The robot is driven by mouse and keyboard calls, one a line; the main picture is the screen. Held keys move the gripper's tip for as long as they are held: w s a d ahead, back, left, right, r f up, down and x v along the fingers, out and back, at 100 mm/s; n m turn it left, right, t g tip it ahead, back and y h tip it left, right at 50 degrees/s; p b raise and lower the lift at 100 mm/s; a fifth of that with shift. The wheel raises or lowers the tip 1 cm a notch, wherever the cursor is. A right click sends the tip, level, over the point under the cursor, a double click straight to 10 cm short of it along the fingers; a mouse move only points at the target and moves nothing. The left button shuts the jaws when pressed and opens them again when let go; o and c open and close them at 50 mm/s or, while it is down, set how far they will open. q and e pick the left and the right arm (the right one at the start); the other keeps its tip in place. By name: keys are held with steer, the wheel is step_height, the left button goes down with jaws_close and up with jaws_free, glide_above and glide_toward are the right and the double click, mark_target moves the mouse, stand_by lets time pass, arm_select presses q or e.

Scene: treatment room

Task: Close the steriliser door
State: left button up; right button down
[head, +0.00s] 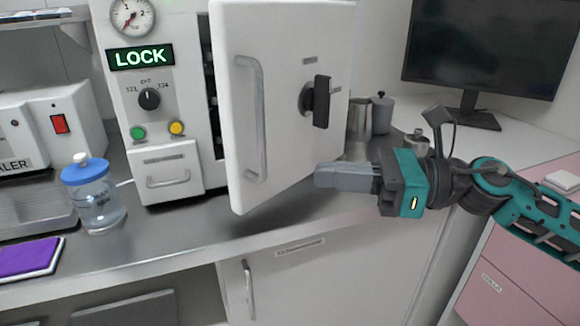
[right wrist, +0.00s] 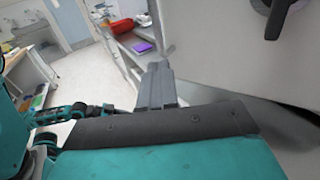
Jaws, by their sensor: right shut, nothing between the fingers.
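The steriliser (head: 184,48) stands on the metal counter with its white door (head: 285,50) swung partly open toward me. The door carries a long grey handle (head: 251,118) on its left side and a black latch knob (head: 320,100) on its right. A dark gap shows between door and body. My right gripper (head: 318,176) is shut and empty. It is beside the door's lower right part; I cannot tell if it touches. In the right wrist view the closed fingers (right wrist: 155,85) lie beside the white door face (right wrist: 225,55). My left gripper is not in view.
A blue-lidded jar (head: 95,205), a sealer (head: 60,120) and a purple pad (head: 28,257) are on the counter at left. Metal canisters (head: 381,113) stand behind my right gripper. A monitor (head: 490,45) is at the right rear. A cabinet (head: 330,280) is below the counter.

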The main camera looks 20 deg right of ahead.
steer(key=p+x, duration=0.2)
steer(key=x, duration=0.4)
stand_by(0.3)
steer(key=shift+w, duration=0.15)
